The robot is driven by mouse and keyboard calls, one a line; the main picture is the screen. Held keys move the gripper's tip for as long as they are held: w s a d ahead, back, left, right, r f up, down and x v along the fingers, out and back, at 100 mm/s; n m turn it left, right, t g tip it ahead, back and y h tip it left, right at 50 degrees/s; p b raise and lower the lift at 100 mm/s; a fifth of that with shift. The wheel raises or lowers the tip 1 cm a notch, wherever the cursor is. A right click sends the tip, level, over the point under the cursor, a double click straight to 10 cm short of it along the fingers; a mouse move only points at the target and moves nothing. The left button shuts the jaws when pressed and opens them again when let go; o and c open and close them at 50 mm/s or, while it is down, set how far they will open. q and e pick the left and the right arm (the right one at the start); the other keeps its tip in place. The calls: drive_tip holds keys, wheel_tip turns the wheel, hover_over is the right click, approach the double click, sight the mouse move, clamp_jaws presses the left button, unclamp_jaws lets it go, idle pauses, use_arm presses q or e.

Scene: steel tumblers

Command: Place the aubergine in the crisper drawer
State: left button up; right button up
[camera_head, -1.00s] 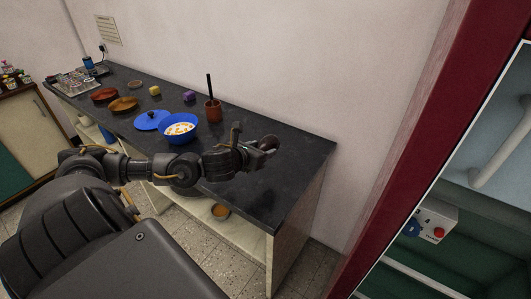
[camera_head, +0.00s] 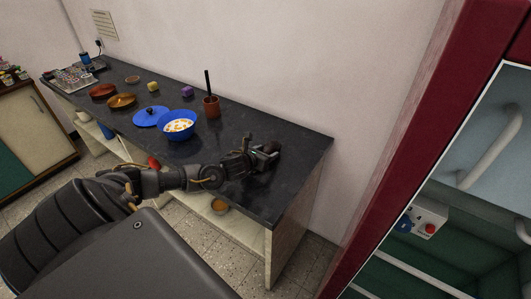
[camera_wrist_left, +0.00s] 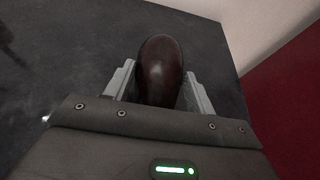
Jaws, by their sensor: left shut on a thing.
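The aubergine (camera_wrist_left: 161,70) is a dark, glossy, brownish-purple oval between the two fingers of my left gripper (camera_wrist_left: 160,88) in the left wrist view. In the head view my left gripper (camera_head: 266,154) is low over the right end of the dark counter, shut on the aubergine, which is mostly hidden by the fingers there. I cannot tell whether the aubergine still touches the counter. An open fridge-like cabinet (camera_head: 478,215) stands at the right with a green lower part; I cannot make out the crisper drawer for certain. My right gripper is not in view.
The dark counter (camera_head: 300,152) holds a blue bowl (camera_head: 178,125), a blue lid (camera_head: 150,117), a brown pot (camera_head: 211,106), brown dishes and small blocks. A control box with a red knob (camera_head: 430,228) is inside the cabinet. A dark red frame (camera_head: 420,140) edges the cabinet.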

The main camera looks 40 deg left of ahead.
use_arm(q)
drive_tip(key=shift+f, duration=0.15)
drive_tip(key=o, duration=1.1)
drive_tip(key=shift+c, duration=0.2)
drive_tip(key=shift+r, duration=0.25)
drive_tip(key=v, duration=0.3)
drive_tip(key=b+v, duration=0.1)
drive_tip(key=v, duration=0.6)
drive_tip(key=shift+s+f+b, duration=0.15)
drive_tip(key=shift+s+b, duration=0.2)
drive_tip(key=shift+s, duration=0.05)
drive_tip(key=shift+s+d+r, duration=0.15)
drive_tip(key=shift+s+r, duration=0.25)
drive_tip(key=shift+s, duration=0.2)
